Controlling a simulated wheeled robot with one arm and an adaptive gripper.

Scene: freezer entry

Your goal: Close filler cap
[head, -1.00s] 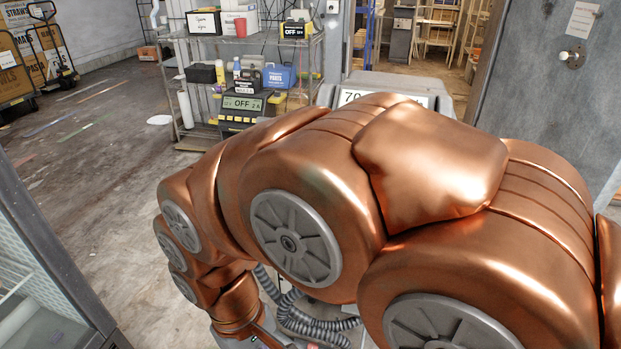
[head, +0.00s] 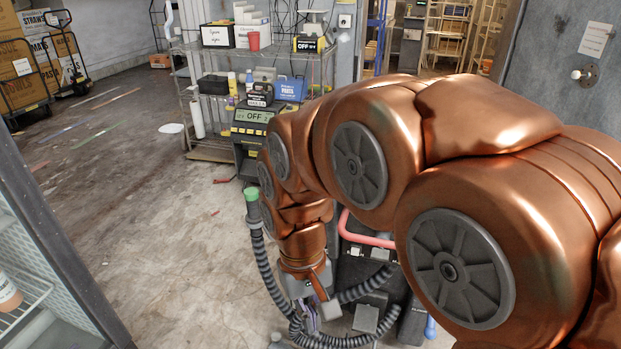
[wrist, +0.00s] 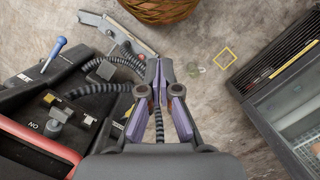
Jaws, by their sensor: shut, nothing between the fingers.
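A black machine (wrist: 45,110) with a red rail fills the left of the wrist view. A grey knob-like piece (wrist: 58,122) stands on its top near a "NO" marking. A blue-topped lever (wrist: 52,55) rises at its far edge. I cannot tell which part is the filler cap. My gripper (wrist: 160,64) has purple fingers closed together, empty, over the floor to the right of the machine. In the head view the machine (head: 352,268) is partly hidden by my copper arm. A grey square piece (head: 366,318) shows on it. My gripper (head: 311,318) is partly visible to its left.
A ribbed dark hose (wrist: 98,89) passes close to my fingers. A grey tool-like piece (wrist: 118,32) and a wicker basket (wrist: 158,8) are beyond. A glass-fronted cabinet (wrist: 290,105) stands at right.

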